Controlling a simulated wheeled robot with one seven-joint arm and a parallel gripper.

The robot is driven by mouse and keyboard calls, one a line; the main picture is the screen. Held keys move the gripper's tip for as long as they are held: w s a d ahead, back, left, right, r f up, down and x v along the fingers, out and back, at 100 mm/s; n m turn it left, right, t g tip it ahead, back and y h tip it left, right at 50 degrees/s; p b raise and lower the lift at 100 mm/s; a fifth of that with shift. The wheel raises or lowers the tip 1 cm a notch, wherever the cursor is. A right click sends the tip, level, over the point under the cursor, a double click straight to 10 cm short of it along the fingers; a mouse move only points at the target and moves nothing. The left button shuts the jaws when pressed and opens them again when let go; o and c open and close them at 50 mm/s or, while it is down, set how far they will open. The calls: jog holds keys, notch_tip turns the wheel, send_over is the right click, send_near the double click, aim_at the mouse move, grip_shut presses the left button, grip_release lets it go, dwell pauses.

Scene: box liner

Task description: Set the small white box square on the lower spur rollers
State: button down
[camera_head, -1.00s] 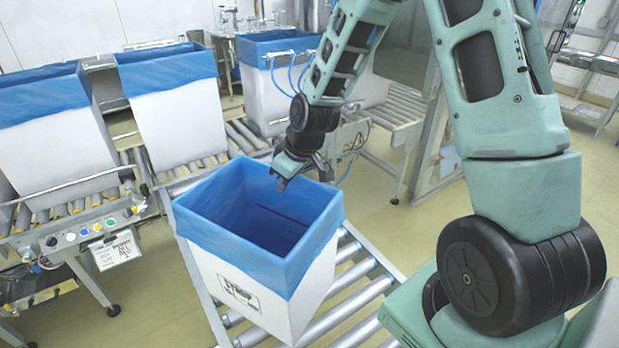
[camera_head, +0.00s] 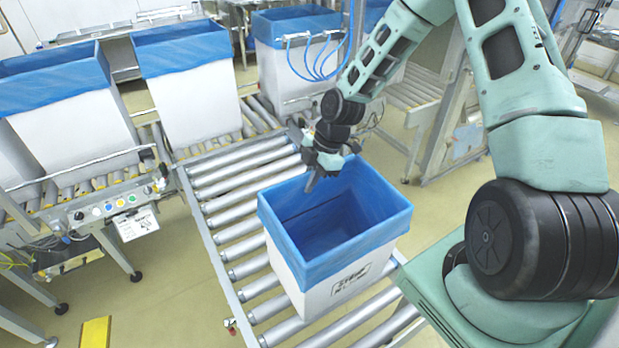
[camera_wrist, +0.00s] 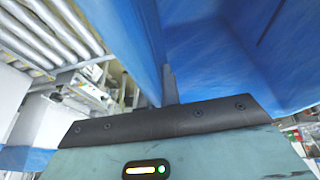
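The small white box (camera_head: 325,300) stands upright on the lower spur rollers (camera_head: 238,232), with a blue liner (camera_head: 375,205) folded over its rim. My gripper (camera_head: 314,178) is at the box's far rim, pointing down, with a finger reaching inside the opening. In the wrist view one grey finger (camera_wrist: 170,84) lies against the inner side of a blue-lined wall (camera_wrist: 130,40). The other finger is hidden, so I cannot tell whether the gripper is closed on the wall.
Taller white boxes with blue liners (camera_head: 185,95) stand on a roller line at the back left. A button panel (camera_head: 110,207) is on that line's front. Another lined box (camera_head: 290,60) stands behind my gripper. Bare rollers show behind and in front of the small box.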

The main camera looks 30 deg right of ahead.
notch_tip(320, 180, down, 8)
jog(key=b, duration=0.5)
jog(key=shift+b, duration=0.3)
jog(key=shift+r, duration=0.1)
jog(key=c, duration=1.1)
grip_release()
jog(key=shift+o, duration=0.2)
jog(key=shift+r, duration=0.1)
jog(key=shift+r+p, duration=4.8)
jog(key=shift+r, duration=1.15)
jog(key=shift+f, duration=0.1)
